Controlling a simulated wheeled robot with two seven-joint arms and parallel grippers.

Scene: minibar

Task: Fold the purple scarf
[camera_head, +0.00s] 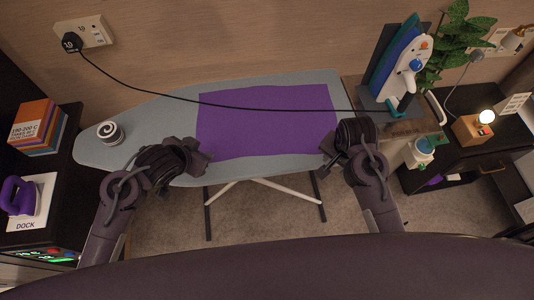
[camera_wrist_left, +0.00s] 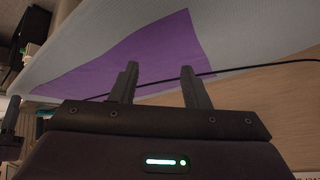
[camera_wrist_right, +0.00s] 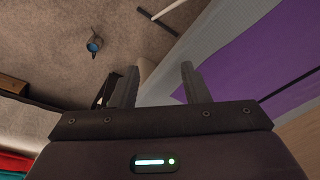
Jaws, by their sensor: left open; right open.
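The purple scarf (camera_head: 268,118) lies flat and spread out on the grey ironing board (camera_head: 160,106) in the head view. It also shows in the left wrist view (camera_wrist_left: 150,50) and the right wrist view (camera_wrist_right: 270,60). My left gripper (camera_head: 206,158) is open and empty by the scarf's lower left corner. Its two fingers stand apart in the left wrist view (camera_wrist_left: 160,80). My right gripper (camera_head: 328,146) is open and empty by the scarf's lower right corner. Its fingers stand apart in the right wrist view (camera_wrist_right: 158,82).
A black cord (camera_head: 150,92) runs from the wall plug across the scarf to the iron station (camera_head: 402,75) at the right. A white-and-black spiral-topped item (camera_head: 109,132) stands on the board's left end.

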